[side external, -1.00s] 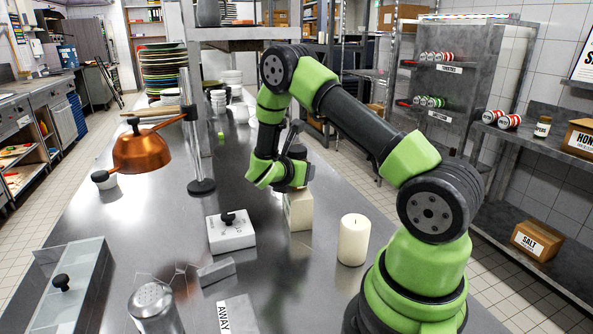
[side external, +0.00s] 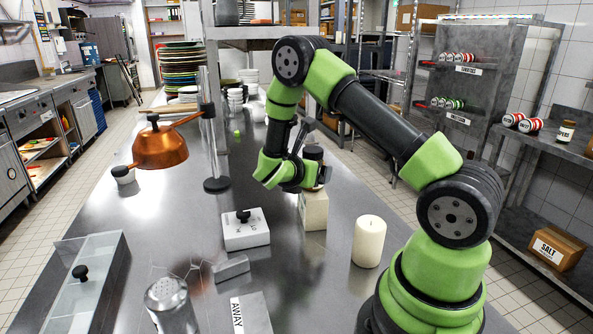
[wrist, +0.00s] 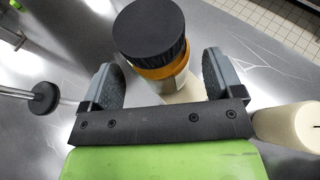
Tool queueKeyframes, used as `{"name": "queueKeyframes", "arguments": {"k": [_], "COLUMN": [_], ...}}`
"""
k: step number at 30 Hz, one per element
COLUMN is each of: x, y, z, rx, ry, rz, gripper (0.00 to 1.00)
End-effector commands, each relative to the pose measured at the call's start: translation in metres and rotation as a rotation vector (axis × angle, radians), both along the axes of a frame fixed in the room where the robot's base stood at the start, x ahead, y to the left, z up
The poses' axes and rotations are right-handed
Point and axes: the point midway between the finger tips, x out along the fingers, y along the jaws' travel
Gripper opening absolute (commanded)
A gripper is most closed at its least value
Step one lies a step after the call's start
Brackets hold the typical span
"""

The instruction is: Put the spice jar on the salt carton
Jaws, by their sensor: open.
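The spice jar (side external: 314,153), with a black lid and an orange band below it, stands upright on top of a cream carton (side external: 314,212) on the steel table. No salt label is readable on this carton. My gripper (side external: 318,178) is level with the jar. In the wrist view the jar (wrist: 153,40) is between my two open fingers (wrist: 165,85), with a visible gap on its left side. Part of the cream carton (wrist: 184,92) shows below it. The jar's lower part is partly hidden by my gripper.
A cream candle (side external: 368,241) stands right of the carton. A white lidded box (side external: 245,236) is to the left. A copper heat lamp (side external: 160,147) hangs further left on a stand (side external: 217,184). A brown box marked SALT (side external: 556,247) is on the lower right shelf.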

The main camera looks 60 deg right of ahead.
Motion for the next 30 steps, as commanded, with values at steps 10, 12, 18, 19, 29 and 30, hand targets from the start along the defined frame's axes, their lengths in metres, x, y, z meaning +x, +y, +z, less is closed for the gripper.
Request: {"name": "queueKeyframes", "arguments": {"k": [10, 12, 18, 19, 29, 30], "x": [0.001, 0.001, -0.007, -0.011, -0.085, -0.093], "y": [0.068, 0.076, 0.086, 0.088, 0.139, 0.149], "z": [0.029, 0.032, 0.047, 0.052, 0.117, 0.123], "rx": [-0.002, -0.001, 0.034, 0.052, 0.495, 0.566], "ry": [-0.002, -0.003, -0.065, -0.096, -0.724, -0.804], "rz": [0.006, 0.004, -0.06, -0.09, -0.684, -0.76], "gripper": [0.86, 0.86, 0.86, 0.86, 0.86, 0.86]}}
